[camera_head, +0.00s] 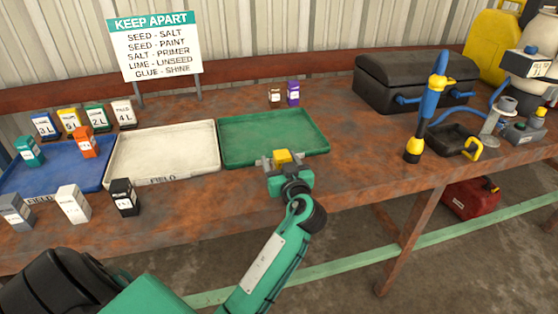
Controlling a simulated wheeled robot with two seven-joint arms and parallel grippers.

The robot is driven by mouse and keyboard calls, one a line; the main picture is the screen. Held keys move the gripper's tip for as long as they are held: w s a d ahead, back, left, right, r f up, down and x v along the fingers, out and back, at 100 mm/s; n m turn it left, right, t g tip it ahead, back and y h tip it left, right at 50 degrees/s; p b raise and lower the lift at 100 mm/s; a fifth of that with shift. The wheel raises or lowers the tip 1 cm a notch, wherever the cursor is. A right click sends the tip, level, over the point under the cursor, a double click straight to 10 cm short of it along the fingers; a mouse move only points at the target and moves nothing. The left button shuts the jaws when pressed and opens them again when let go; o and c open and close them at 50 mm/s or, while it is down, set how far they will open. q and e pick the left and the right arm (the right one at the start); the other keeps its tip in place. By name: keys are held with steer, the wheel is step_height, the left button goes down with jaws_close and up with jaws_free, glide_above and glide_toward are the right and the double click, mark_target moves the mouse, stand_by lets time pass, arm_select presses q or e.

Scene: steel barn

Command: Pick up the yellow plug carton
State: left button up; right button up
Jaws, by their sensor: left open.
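A small yellow carton (281,156) shows at the front edge of the green tray. My left gripper (281,161) is open, with its two fingers on either side of the carton. Contact between fingers and carton cannot be told. The gripper hides the carton's lower part, so whether it rests on the tray or the bench cannot be seen. My right gripper is not in view.
The green tray (262,128) is otherwise bare, and the white tray (150,165) beside it is empty. A blue pump (428,100) stands at right.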

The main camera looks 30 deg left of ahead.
arm_select(q)
steer(key=shift+s, duration=0.1)
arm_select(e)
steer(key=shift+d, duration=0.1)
arm_select(q)
steer(key=shift+c, duration=1.1)
steer(key=c, duration=0.9)
steer(key=shift+o, duration=0.2)
steer(key=shift+r, duration=0.1)
